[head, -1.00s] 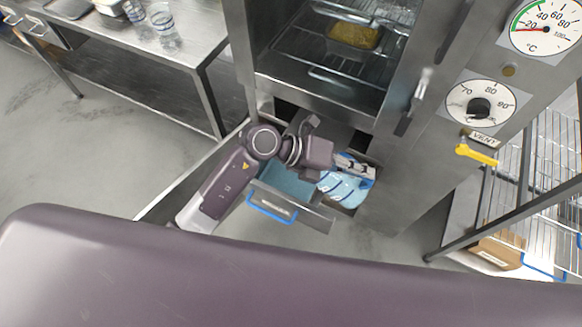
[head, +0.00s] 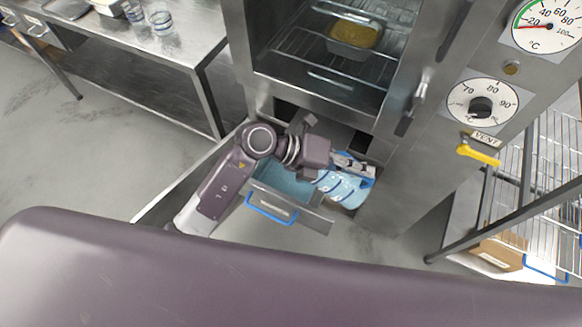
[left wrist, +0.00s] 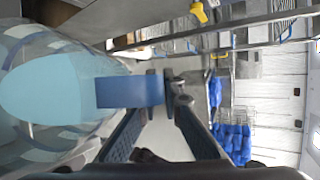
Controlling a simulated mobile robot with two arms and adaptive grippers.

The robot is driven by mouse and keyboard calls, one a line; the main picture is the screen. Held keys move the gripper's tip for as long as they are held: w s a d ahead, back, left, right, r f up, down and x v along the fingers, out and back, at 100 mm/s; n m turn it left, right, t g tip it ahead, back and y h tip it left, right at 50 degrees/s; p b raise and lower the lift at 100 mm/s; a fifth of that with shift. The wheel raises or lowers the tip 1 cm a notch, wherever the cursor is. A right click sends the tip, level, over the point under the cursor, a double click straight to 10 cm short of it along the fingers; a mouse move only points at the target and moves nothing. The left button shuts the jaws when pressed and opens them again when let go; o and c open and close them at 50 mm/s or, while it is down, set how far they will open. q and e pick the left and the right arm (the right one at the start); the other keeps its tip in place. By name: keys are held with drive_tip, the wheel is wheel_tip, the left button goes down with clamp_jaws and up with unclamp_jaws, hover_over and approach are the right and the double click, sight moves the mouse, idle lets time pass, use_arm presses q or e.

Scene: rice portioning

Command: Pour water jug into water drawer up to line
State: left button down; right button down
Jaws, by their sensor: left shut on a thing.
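In the left wrist view the jug (left wrist: 50,95) fills the left side, and the blue handle (left wrist: 130,91) sits at the fingertips of my gripper (left wrist: 160,90). The water drawer (head: 318,218) is pulled out below the cabinet, with a blue handle (head: 271,208) and bluish water inside. The fill line is not visible. My right gripper is not in view.
The steel cabinet's open chamber (head: 320,85) holds racks and a pan of yellow food (head: 354,34). A dial (head: 482,103) and a yellow vent lever (head: 478,155) are on its right. A wire rack (head: 540,150) stands at the right, a steel table (head: 130,60) at upper left.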

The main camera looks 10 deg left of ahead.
use_arm(q)
drive_tip(key=shift+a+r, duration=0.15)
drive_tip(key=shift+a, duration=0.1)
drive_tip(key=shift+d, duration=0.15)
drive_tip(key=shift+a+b, duration=0.2)
drive_tip(key=shift+b, duration=0.15)
drive_tip(key=shift+d, duration=0.15)
drive_tip(key=shift+a, duration=0.2)
idle(0.3)
drive_tip(key=shift+d, duration=0.2)
